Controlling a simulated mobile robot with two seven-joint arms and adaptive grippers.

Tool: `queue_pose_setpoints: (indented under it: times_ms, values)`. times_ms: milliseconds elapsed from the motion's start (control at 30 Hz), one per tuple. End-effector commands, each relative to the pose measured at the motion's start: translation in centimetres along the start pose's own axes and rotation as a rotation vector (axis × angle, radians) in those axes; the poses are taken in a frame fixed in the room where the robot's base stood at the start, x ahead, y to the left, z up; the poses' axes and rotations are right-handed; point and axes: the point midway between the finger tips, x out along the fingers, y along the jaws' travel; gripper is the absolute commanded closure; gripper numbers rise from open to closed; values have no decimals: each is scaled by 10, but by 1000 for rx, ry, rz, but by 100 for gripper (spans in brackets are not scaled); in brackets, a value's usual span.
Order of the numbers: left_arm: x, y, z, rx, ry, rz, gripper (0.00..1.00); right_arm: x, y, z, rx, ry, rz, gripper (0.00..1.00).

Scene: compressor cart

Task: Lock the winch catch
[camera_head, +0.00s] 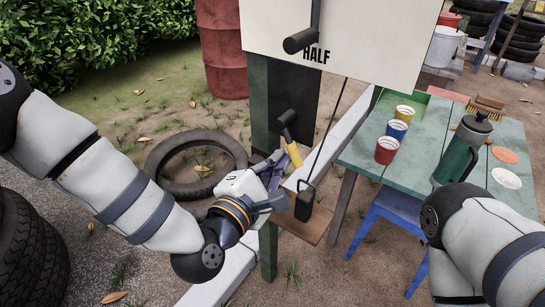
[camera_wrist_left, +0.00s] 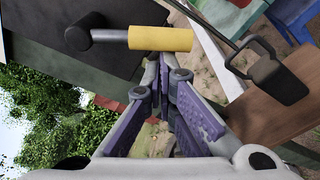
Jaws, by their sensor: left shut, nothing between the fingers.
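The winch shows as a black knob (camera_head: 287,117) on a dark panel of the post, with a yellow handle (camera_head: 294,155) below it. In the left wrist view the yellow handle (camera_wrist_left: 160,38) lies just ahead of the fingertips, joined by a metal rod to the black knob (camera_wrist_left: 92,34). My left gripper (camera_head: 282,165) is shut and empty, its purple-padded fingers close beside the yellow handle; whether they touch it I cannot tell. I cannot make out which part is the catch. My right arm enters at lower right; its gripper is out of view.
A black weight-like block (camera_head: 305,200) hangs on a rod or cable by a wooden shelf (camera_head: 308,225), right of my left gripper. A sign reading HALF (camera_head: 345,30) is above. A green table (camera_head: 415,150) holds cups and a flask (camera_head: 460,150). A tyre (camera_head: 160,165) lies behind.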

Motion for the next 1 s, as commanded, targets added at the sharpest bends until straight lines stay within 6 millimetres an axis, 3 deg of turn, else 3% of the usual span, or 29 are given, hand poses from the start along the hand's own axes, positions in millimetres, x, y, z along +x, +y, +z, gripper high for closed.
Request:
queue_pose_setpoints:
  times_ms: [467,1000]
  values:
    - [-5,-9,29,-439,2,-62,100,-1,0,0,0,2,0,60]
    - [-9,-3,62,-889,0,-126,100,4,0,0,0,-7,0,60]
